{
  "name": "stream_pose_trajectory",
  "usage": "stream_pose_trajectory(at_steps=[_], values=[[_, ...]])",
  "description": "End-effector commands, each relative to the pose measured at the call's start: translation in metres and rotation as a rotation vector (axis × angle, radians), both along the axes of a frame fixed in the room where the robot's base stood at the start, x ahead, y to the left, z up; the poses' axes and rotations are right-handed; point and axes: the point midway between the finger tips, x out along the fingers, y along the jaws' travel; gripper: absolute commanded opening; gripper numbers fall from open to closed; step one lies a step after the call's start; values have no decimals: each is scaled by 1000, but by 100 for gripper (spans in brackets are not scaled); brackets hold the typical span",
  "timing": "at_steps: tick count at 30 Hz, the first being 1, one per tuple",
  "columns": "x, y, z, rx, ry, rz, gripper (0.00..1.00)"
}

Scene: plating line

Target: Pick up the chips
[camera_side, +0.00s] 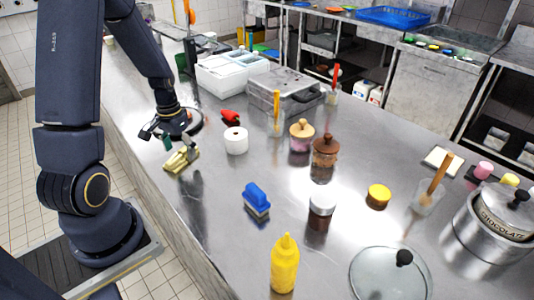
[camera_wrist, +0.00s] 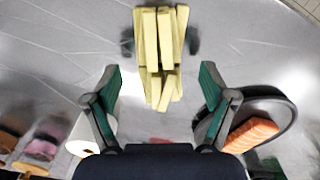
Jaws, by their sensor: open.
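The chips (camera_side: 181,160) are a small stack of pale yellow sticks lying on the steel counter at the left of the side view. In the wrist view the chips (camera_wrist: 160,50) lie at the top centre, pointing away from me. My gripper (camera_wrist: 159,80) is open, with its two green fingertips apart on either side of the chips' near end in that view. Nothing is held between the fingers. In the side view my gripper (camera_side: 172,143) is low over the counter, just above and behind the chips. The exact gap between fingers and chips is hard to tell.
A dark round pan (camera_wrist: 288,108) with an orange block (camera_wrist: 250,135) is close at the right in the wrist view. A white roll (camera_side: 236,141) and a red item (camera_side: 231,117) stand nearby. Counter in front of the chips is clear.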

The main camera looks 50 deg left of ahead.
Motion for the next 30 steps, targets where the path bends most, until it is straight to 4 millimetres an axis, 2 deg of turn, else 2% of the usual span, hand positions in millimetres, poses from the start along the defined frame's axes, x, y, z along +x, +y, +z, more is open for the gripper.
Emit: stream_pose_trajectory(at_steps=[3, 11, 27, 30], values=[[-1, 0, -12, -2, 1, 0, 83], [0, 0, -14, 0, -1, 0, 82], [0, 0, -13, 0, -1, 0, 26], [0, 1, -13, 0, -1, 0, 19]])
